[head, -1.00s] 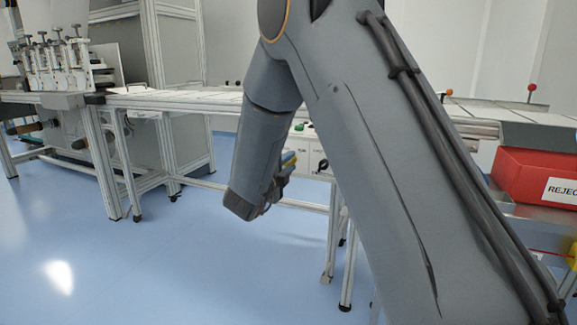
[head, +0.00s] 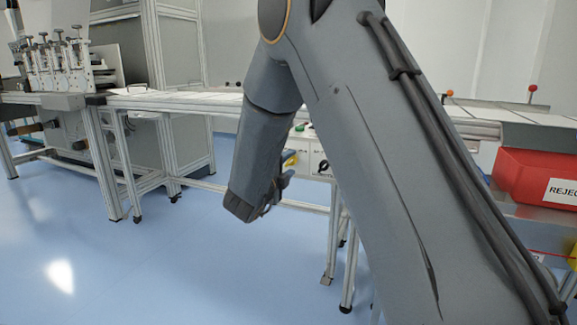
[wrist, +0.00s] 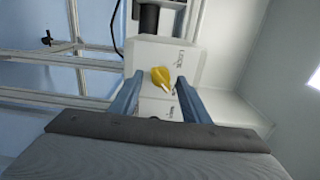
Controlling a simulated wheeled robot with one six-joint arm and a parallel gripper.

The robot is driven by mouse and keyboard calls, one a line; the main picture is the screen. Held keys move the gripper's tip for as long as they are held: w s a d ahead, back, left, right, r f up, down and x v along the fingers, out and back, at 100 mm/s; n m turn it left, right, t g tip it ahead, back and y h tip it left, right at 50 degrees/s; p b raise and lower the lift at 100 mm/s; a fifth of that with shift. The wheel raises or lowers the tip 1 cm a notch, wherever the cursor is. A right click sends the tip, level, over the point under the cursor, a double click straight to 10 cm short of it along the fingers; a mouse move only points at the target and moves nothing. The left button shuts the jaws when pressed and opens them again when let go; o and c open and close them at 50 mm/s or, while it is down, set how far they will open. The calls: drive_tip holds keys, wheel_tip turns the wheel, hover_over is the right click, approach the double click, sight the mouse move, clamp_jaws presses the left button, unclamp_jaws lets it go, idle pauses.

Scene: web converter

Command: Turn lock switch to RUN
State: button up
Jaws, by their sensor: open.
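The lock switch (wrist: 161,76) is a yellow handle on a white panel (wrist: 188,58) with small dark lettering, seen in the wrist view. It points slantwise down to the right there. My gripper (wrist: 159,80) is open, with one blue finger on each side of the yellow handle in the picture. I see gaps on both sides; how far the fingertips are from the panel is hard to tell. In the head view my gripper (head: 278,188) is partly hidden behind my wrist, and a small patch of yellow shows beside it.
A white control box (head: 320,160) with a green button is mounted under the long conveyor table (head: 180,102). A red reject bin (head: 520,175) stands at the right. Metal table legs (head: 350,270) are close to my arm. The blue floor is clear at left.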

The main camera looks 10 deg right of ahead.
drive_tip(key=p+v, duration=0.1)
drive_tip(key=v, duration=0.6)
drive_tip(key=shift+s+a, duration=0.25)
drive_tip(key=shift+s, duration=0.05)
